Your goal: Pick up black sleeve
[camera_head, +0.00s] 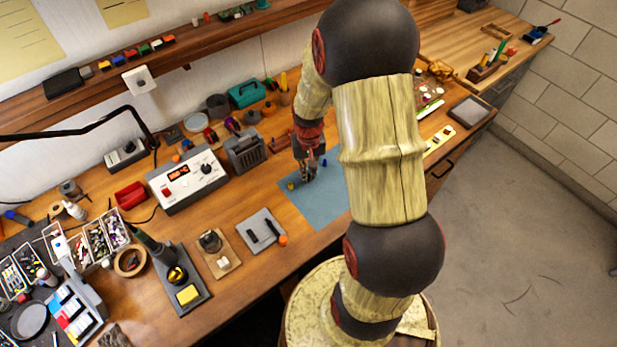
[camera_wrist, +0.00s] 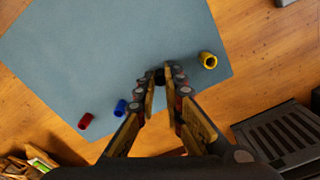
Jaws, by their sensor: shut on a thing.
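The black sleeve (camera_wrist: 159,76) is a small dark cylinder between my fingertips in the wrist view, mostly covered by them. My gripper (camera_wrist: 160,80) is shut on it over the blue-grey mat. In the head view my gripper (camera_head: 308,176) points down over the mat (camera_head: 325,208), and the black sleeve cannot be made out there. Whether the sleeve touches the mat or is just above it, I cannot tell.
A yellow sleeve (camera_wrist: 207,60) lies to the right of my fingertips near the mat's edge. A blue sleeve (camera_wrist: 120,107) and a red sleeve (camera_wrist: 85,121) lie to the left. A dark grey slotted box (camera_wrist: 285,135) stands off the mat.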

